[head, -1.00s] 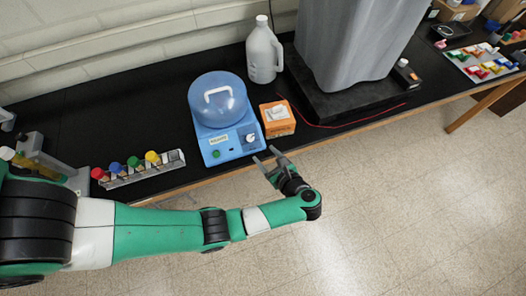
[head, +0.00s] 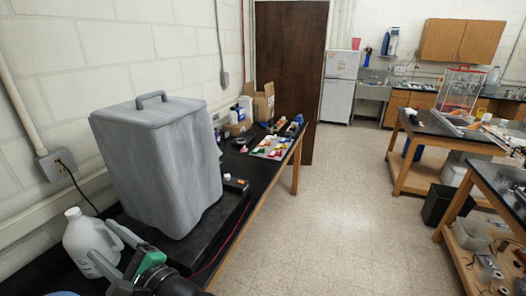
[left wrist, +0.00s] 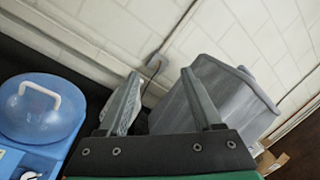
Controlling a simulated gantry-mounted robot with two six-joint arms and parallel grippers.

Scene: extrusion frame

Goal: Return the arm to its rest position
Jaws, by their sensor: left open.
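My left gripper (head: 112,254) is at the bottom left of the head view, with its fingers spread and nothing between them. It is in front of a white plastic jug (head: 84,244), which its fingers partly cover. In the left wrist view the two fingers of the left gripper (left wrist: 160,103) stand apart and point towards the wall and a large grey box (left wrist: 232,92). Most of my left arm is outside the head view. My right gripper is not in view.
The grey box (head: 160,165) stands on the black bench (head: 232,212). A blue device with a domed lid (left wrist: 42,108) is left of the gripper in the wrist view. Open tiled floor (head: 330,200) lies right of the bench; other tables (head: 440,135) stand beyond.

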